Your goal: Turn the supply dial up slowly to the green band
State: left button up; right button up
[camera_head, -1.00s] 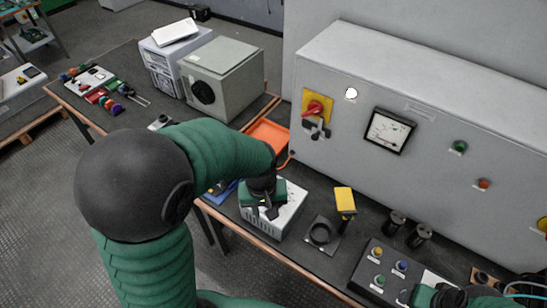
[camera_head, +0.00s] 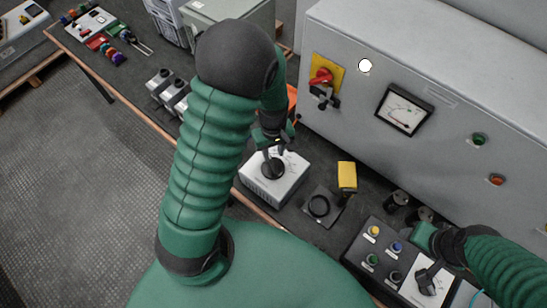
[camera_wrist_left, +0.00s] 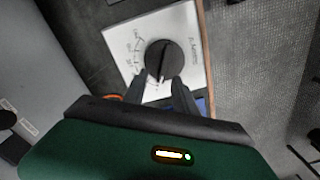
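The supply dial is a round black knob (camera_head: 273,169) on top of a white box (camera_head: 262,188). In the left wrist view the knob (camera_wrist_left: 164,60) has a pointer line and a printed scale around it; no green band can be made out. My left gripper (camera_head: 274,154) is just above the knob. In the left wrist view its fingers (camera_wrist_left: 160,84) are apart at the knob's near edge, with nothing clearly gripped.
A grey cabinet (camera_head: 440,60) with a red-yellow switch (camera_head: 324,75) stands behind. A yellow-topped block (camera_head: 347,177), a black ring (camera_head: 319,206) and a button box (camera_head: 378,250) are right of the white box. The bench's front edge is close to it.

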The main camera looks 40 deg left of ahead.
aim_at(271, 160)
pick_arm(q)
jog(key=f, duration=0.3)
jog(key=shift+a+f, duration=0.3)
jog(key=shift+a, duration=0.1)
jog(key=shift+s+a+f, duration=0.15)
jog(key=shift+s+f, duration=0.2)
jog(key=shift+f, duration=0.1)
jog(key=shift+w+d, duration=0.15)
jog(key=shift+d, duration=0.2)
jog(key=shift+c, duration=0.4)
jog(key=shift+d, duration=0.1)
jog(key=shift+c, duration=1.2)
grip_shut()
jog(key=shift+a, duration=0.25)
